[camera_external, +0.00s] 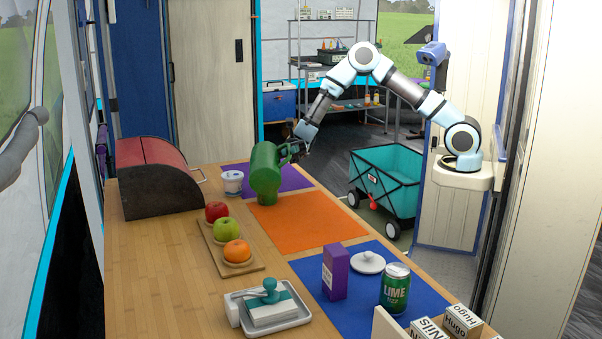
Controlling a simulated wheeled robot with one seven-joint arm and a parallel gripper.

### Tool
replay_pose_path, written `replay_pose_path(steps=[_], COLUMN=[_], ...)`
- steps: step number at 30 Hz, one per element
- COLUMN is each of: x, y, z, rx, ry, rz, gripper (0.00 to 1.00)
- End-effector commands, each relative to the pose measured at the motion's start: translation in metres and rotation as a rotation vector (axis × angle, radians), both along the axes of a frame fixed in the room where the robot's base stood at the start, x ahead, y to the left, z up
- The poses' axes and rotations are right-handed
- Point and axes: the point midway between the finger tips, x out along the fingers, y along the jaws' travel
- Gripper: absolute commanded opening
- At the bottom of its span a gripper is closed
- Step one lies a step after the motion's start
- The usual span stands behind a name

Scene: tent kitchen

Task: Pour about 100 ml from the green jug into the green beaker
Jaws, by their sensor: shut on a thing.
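The green jug (265,168) is above the far part of the counter, near the border of the purple and orange mats. It looks tilted. My gripper (296,151) is shut on the jug at its right side, where the handle is. A green piece directly below the jug, on the orange mat's far edge, looks like the green beaker (268,200). The jug hides most of it, and both greens merge. I cannot tell whether they touch, whether liquid is flowing, or how full either is.
A white tub (232,183) stands just left of the jug. A wooden board (222,254) with fruit lies nearer, left of the bare orange mat (308,226). A red-lidded bread box (155,178) is at the left. A purple box (335,272) and green can (395,289) stand on the blue mat.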

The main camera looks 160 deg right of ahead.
Motion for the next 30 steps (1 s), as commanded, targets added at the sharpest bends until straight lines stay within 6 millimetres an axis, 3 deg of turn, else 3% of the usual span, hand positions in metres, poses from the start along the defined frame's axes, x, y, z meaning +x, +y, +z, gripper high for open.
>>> replay_pose_path(steps=[4, 9, 11, 16, 30], x=[0.0, 0.023, 0.026, 0.037, 0.045], y=[0.0, 0.011, 0.011, 0.016, 0.018], z=[0.001, -0.012, -0.008, -0.019, -0.022], rx=[-0.002, -0.064, -0.077, -0.131, -0.153], ry=[-0.002, 0.12, 0.155, 0.257, 0.398], rz=[0.001, 0.009, 0.006, 0.0, -0.016], gripper=[0.0, 0.0, 0.0, 0.0, 0.0])
